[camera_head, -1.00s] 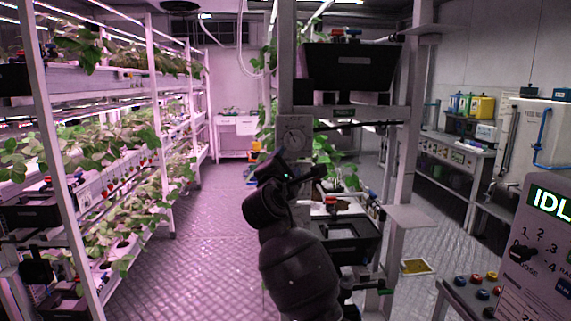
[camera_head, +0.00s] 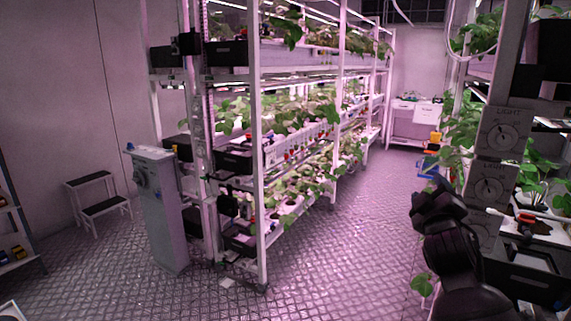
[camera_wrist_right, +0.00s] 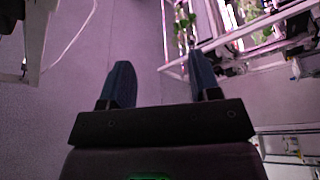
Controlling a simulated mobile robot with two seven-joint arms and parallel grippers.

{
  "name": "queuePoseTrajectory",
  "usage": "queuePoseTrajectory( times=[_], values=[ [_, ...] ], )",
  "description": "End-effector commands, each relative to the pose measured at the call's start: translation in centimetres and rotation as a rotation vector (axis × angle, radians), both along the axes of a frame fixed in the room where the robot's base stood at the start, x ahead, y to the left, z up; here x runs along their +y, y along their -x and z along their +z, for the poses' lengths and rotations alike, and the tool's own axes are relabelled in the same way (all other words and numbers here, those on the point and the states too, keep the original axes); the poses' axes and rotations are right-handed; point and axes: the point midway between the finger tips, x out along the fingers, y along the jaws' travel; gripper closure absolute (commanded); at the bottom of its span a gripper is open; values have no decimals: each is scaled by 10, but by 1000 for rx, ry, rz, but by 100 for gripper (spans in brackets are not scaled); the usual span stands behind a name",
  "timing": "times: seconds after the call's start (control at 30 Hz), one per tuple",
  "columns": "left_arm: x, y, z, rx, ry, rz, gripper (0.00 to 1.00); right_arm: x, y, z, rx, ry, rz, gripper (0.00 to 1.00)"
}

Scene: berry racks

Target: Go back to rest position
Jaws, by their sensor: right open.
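My right arm rises from the lower right of the head view, dark against the patterned floor. Its right gripper (camera_head: 436,197) is raised near the light-dial post, and its fingers are hard to make out there. In the right wrist view the two blue-grey fingers stand wide apart with nothing between them, so the right gripper (camera_wrist_right: 163,82) is open and empty. My left gripper is in neither view.
A tall plant rack (camera_head: 256,190) stands left of centre, with a grey cabinet (camera_head: 160,210) and a step stool (camera_head: 98,206) beside it. Light-dial boxes (camera_head: 489,185) and a black tray (camera_head: 525,280) are close to my right arm. The aisle floor (camera_head: 345,240) is clear.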

Motion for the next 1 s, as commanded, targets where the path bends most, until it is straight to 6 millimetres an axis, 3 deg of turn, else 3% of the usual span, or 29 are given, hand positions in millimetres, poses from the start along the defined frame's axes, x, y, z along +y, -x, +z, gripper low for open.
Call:
queuePoseTrajectory(
  times=[0.03, 0.2, 0.37, 0.6, 0.8, 1.0],
  values=[
    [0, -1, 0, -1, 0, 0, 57, 7, 8, -33, 20, -99, 65, 43],
    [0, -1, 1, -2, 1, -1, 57, 27, 42, -119, 85, -412, 222, 43],
    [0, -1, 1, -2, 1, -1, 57, 38, 87, -194, 170, -648, 281, 43],
    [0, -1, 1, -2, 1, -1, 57, 46, 172, -294, 323, -876, 253, 43],
    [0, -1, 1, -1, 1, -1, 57, 46, 254, -364, 471, -959, 156, 43],
    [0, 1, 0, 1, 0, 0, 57, 40, 312, -402, 562, -988, 73, 43]
  ],
)
